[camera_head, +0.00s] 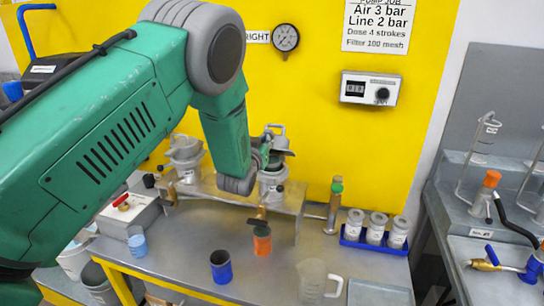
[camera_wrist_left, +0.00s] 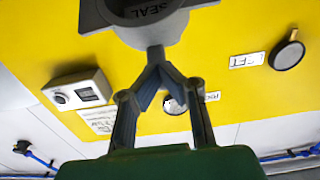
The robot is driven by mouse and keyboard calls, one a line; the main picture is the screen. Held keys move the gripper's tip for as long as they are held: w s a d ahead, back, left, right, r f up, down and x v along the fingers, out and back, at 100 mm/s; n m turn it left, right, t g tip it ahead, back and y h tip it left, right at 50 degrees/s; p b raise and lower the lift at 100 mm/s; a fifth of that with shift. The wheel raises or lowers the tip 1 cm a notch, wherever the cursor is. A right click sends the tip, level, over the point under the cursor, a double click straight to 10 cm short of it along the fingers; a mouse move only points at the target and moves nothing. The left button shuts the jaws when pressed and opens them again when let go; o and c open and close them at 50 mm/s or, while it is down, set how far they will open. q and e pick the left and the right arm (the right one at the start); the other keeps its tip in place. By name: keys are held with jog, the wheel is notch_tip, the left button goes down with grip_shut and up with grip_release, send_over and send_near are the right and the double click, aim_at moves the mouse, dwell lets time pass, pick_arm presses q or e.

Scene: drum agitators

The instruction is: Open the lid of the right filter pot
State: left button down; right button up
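The right filter pot (camera_head: 271,184) is a grey metal pot on a metal stand, in the middle of the head view. Its grey lid (camera_head: 279,142) sits at the top, partly hidden by my left gripper (camera_head: 263,152). In the left wrist view a grey round part marked SEAL (camera_wrist_left: 148,12) fills the top edge, with a narrow tab (camera_wrist_left: 155,52) pointing down. The fingertips of my left gripper (camera_wrist_left: 156,68) come together on that tab. How far the lid is raised is hard to tell. My right gripper is not in view.
The left filter pot (camera_head: 186,153) stands beside it. In front are a blue cup (camera_head: 221,267), an orange cup (camera_head: 262,243) and a clear jug (camera_head: 314,281). A blue tray (camera_head: 350,241) with jars is at right. A yellow panel (camera_head: 330,130) rises close behind.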

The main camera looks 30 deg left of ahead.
pick_arm(q)
jog(key=shift+w+a+r, duration=0.1)
jog(key=shift+w+r, duration=1.3)
jog(key=shift+w, duration=0.15)
jog(key=shift+w+a+r+b, duration=0.15)
jog(key=shift+w+r, duration=0.1)
jog(key=shift+w, duration=0.3)
jog(key=shift+w+a+r+b, duration=0.1)
jog(key=shift+w+a+r, duration=0.15)
jog(key=shift+w, duration=0.35)
jog(key=shift+w+a+r+b, duration=0.15)
jog(key=shift+w+r, duration=0.15)
jog(key=shift+w, duration=0.25)
